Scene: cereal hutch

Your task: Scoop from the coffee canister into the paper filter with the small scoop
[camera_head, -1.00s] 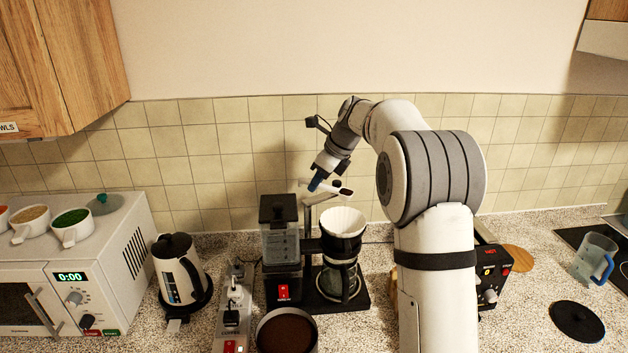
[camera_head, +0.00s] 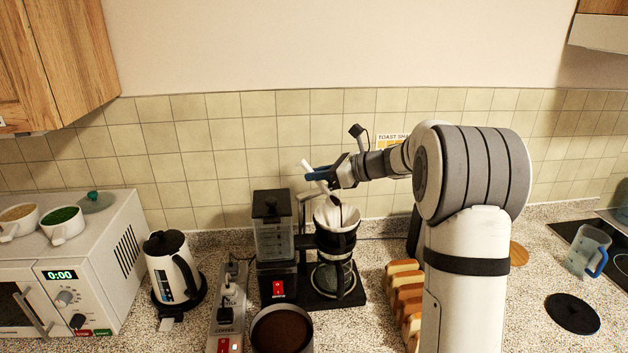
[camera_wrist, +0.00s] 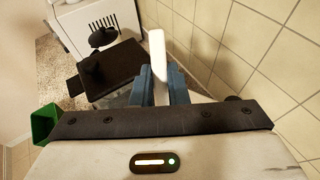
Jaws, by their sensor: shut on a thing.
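My gripper (camera_head: 320,173) is shut on the white handle of the small scoop (camera_head: 308,167). The handle also shows between the blue fingers in the wrist view (camera_wrist: 157,55). The scoop is steeply tilted, its bowl end low at the mouth of the white paper filter (camera_head: 326,216). Dark matter shows at the bowl, but I cannot tell how much is still in it. The filter sits in the black holder of the coffee maker, above the glass carafe (camera_head: 333,278). The coffee canister (camera_head: 256,338), open and holding dark brown grounds, stands at the front.
The coffee maker's water tank (camera_head: 273,228) stands left of the filter. A power strip (camera_head: 229,305), a kettle (camera_head: 172,268) and a microwave (camera_head: 85,275) lie farther left. Bread slices (camera_head: 404,290) stand to the right. A black lid (camera_head: 573,313) lies at the far right.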

